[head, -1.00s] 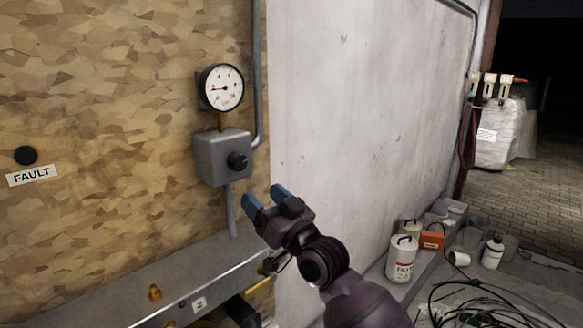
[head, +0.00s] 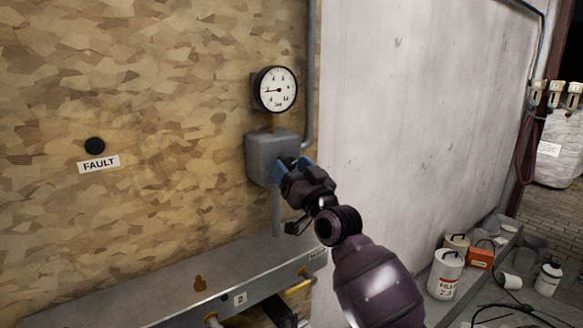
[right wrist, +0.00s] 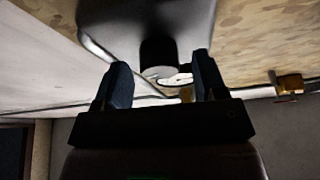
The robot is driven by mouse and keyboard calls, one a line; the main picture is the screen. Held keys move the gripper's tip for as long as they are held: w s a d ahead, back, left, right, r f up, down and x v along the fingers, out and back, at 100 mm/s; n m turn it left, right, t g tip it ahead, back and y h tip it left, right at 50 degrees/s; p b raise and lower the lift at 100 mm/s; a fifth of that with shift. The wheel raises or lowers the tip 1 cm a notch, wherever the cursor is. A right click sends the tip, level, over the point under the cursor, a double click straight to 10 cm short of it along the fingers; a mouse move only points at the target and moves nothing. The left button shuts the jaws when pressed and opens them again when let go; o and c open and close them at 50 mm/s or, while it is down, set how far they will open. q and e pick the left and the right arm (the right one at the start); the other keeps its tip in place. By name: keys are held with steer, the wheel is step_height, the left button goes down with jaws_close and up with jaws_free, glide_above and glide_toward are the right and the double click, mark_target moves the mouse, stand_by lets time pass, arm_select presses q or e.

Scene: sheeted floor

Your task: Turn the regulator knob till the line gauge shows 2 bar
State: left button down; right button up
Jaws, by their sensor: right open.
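The regulator is a grey box (head: 263,160) on the chipboard wall, with a round white line gauge (head: 275,89) above it. The gauge's needle points left; the numbers are too small to read surely. The black regulator knob (right wrist: 158,52) sticks out of the box and is mostly hidden behind my gripper in the head view. My right gripper (head: 291,168) is open at the knob. In the right wrist view its blue fingers (right wrist: 162,68) stand on either side of the knob's end, with a gap visible on the left; contact on the right is unclear. My left gripper is not in view.
A grey ledge (head: 150,298) with brass fittings runs below the regulator. A grey pipe (head: 309,80) runs down the wall beside the gauge. A FAULT label (head: 98,163) is on the left.

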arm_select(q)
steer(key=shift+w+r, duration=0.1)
arm_select(e)
steer(key=shift+w+a+r, duration=0.1)
steer(key=shift+w, duration=0.1)
steer(key=shift+c, duration=0.5)
steer(key=c, duration=0.8)
steer(key=shift+r+m+p, duration=0.2)
steer(key=shift+m+p, duration=0.1)
steer(key=shift+p, duration=0.1)
steer(key=m+t+h+p, duration=0.1)
steer(key=m+h+p, duration=0.1)
steer(key=m+p, duration=0.1)
steer(key=shift+s+r, duration=0.1)
steer(key=shift+m+h+p, duration=0.3)
steer(key=shift+m+p, duration=0.3)
steer(key=shift+m, duration=0.1)
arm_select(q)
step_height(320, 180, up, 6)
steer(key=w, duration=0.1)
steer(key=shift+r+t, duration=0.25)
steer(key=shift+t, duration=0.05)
arm_select(e)
steer(key=shift+f, duration=0.2)
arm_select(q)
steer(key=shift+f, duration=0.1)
arm_select(e)
steer(key=o, duration=0.9)
